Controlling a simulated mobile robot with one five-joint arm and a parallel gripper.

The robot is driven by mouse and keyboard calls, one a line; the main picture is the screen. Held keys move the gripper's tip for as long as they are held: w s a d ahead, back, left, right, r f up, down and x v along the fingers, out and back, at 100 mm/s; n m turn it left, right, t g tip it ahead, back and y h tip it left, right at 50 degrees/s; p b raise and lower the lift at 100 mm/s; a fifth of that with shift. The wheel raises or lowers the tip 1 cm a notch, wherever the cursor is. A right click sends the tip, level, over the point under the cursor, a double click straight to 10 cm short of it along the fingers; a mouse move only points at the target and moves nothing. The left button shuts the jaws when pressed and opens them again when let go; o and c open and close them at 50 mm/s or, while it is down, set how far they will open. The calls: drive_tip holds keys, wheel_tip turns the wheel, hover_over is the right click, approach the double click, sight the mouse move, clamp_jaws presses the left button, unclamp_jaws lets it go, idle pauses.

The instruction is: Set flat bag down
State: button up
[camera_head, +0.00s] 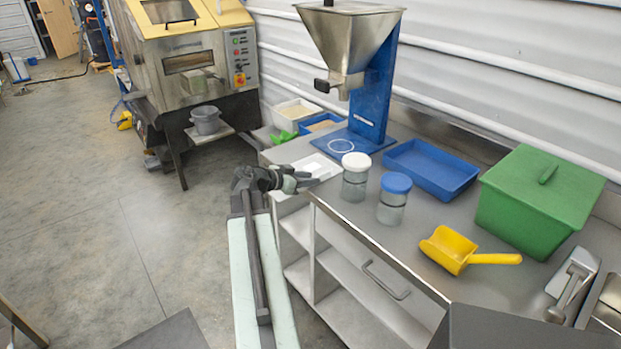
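A flat white bag (316,164) lies at the left end of the steel bench (345,226), in front of the hopper's blue base. My gripper (306,181) is at the bench's left front edge, low over the top, with its fingers pointing right along the bag's near side. The fingers are small and dark, and I cannot tell whether they are closed on the bag's near edge or apart from it. My gripper hides part of the bag's near left side.
A white-lidded jar (355,178) stands just right of my fingers, with a blue-lidded jar (394,198) beyond it. The steel hopper (350,40) on its blue stand rises behind the bag. A blue tray (431,168), green bin (538,200) and yellow scoop (457,250) are farther right.

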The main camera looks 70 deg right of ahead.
wheel_tip(320, 180, up, 4)
drive_tip(key=r+p, duration=0.1)
drive_tip(key=p, duration=0.3)
hover_over(281, 199)
drive_tip(key=shift+s+f, duration=0.1)
drive_tip(key=shift+f, duration=0.15)
drive_tip(key=shift+a, duration=0.1)
drive_tip(key=w+a+f+n+t+y, duration=0.2)
drive_tip(key=w+a+f+n, duration=0.2)
drive_tip(key=w+a, duration=0.4)
drive_tip(key=w+a+f+n+t+y, duration=0.1)
drive_tip(key=w+a+f+n+t, duration=0.15)
drive_tip(key=w+a+n, duration=0.55)
drive_tip(key=w+a+f+n+t+y, duration=0.15)
drive_tip(key=w+a+f, duration=0.4)
drive_tip(key=a, duration=0.55)
drive_tip(key=w+a+f+n+y, duration=0.1)
drive_tip(key=a+n+y, duration=0.1)
drive_tip(key=a, duration=0.8)
drive_tip(key=w+a+f+n+y, duration=0.1)
drive_tip(key=a+n, duration=0.4)
drive_tip(key=a, duration=0.5)
drive_tip(key=w+a+n+t+y, duration=0.1)
drive_tip(key=w+a+n+y, duration=0.2)
drive_tip(key=a, duration=0.8)
drive_tip(key=shift+w+f+n+y, duration=0.25)
drive_tip(key=shift+f+n+y, duration=0.15)
drive_tip(key=shift+n, duration=0.15)
drive_tip(key=shift+o, duration=0.5)
